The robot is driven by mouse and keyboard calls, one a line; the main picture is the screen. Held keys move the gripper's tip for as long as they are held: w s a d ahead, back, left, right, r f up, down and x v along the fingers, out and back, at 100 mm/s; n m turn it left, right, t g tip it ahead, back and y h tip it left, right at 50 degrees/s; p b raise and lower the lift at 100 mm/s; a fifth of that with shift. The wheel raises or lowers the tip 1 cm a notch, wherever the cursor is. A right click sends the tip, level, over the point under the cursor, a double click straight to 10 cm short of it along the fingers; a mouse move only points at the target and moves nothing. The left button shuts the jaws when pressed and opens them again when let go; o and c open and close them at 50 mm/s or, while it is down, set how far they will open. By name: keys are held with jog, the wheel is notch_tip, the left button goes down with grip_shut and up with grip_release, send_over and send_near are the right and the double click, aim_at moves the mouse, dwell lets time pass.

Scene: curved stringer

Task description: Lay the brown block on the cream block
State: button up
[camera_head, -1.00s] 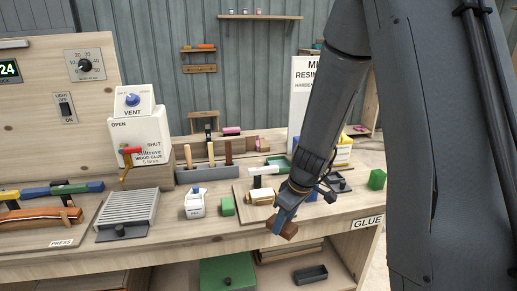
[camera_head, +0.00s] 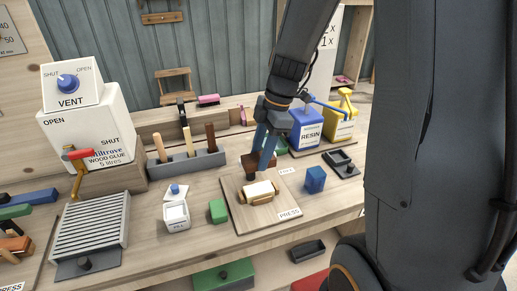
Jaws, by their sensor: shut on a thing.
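My gripper (camera_head: 259,157), with blue fingers, points down and is shut on the dark brown block (camera_head: 250,167). The cream block (camera_head: 258,189) lies on a thin wooden board marked PRESS (camera_head: 238,216), with tan wooden pieces at its ends. The brown block shows just behind and a little left of the cream block in the picture. It seems to be above the board, but I cannot tell the exact height or whether it touches anything. The fingers partly hide it.
A blue block (camera_head: 315,179) stands right of the board and a green block (camera_head: 217,211) left of it. Behind are a grey tool rack (camera_head: 187,165) with upright handles, a blue RESIN container (camera_head: 306,130) and a yellow container (camera_head: 342,122). A white PILL-like labelled box (camera_head: 176,216) stands further left.

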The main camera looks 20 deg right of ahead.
jog(key=b, duration=0.4)
send_over(257, 189)
jog(key=d, duration=0.1)
jog(key=shift+f, duration=2.85)
jog(key=shift+f+b, duration=1.3)
jog(key=shift+f, duration=0.4)
jog(key=shift+f+b, duration=0.3)
jog(key=shift+b, duration=0.15)
jog(key=o, duration=1.7)
jog(key=shift+r+p, duration=2.75)
jog(key=shift+r, duration=1.3)
